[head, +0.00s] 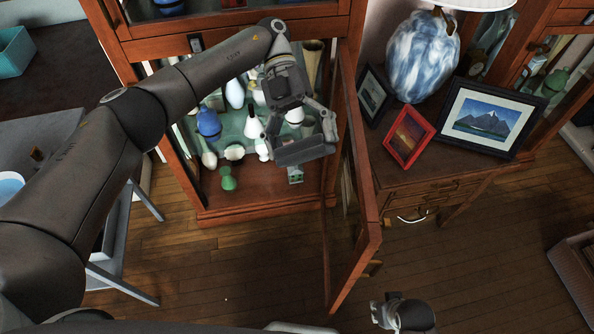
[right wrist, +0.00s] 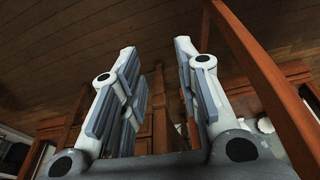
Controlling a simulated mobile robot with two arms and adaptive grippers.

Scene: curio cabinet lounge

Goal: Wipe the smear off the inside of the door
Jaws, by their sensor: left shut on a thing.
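The cabinet door (head: 368,230) stands open in the head view, a wooden frame with glass seen nearly edge-on. No smear can be made out on it. My left gripper (head: 303,138) is in front of the open cabinet, just left of the door's inner side. It is shut on a dark grey flat pad (head: 303,153); I cannot tell whether the pad touches the door. My right gripper (right wrist: 156,58) is open and empty in the right wrist view, its two fingers well apart. A part of it shows low in the head view, right of the door.
The cabinet shelf holds several ornaments, among them a blue vase (head: 208,123) and a green figure (head: 228,178). To the right, a side table (head: 440,178) bears a blue-white lamp (head: 422,55), a red frame (head: 409,138) and a mountain picture (head: 487,117). The wooden floor (head: 240,255) in front is clear.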

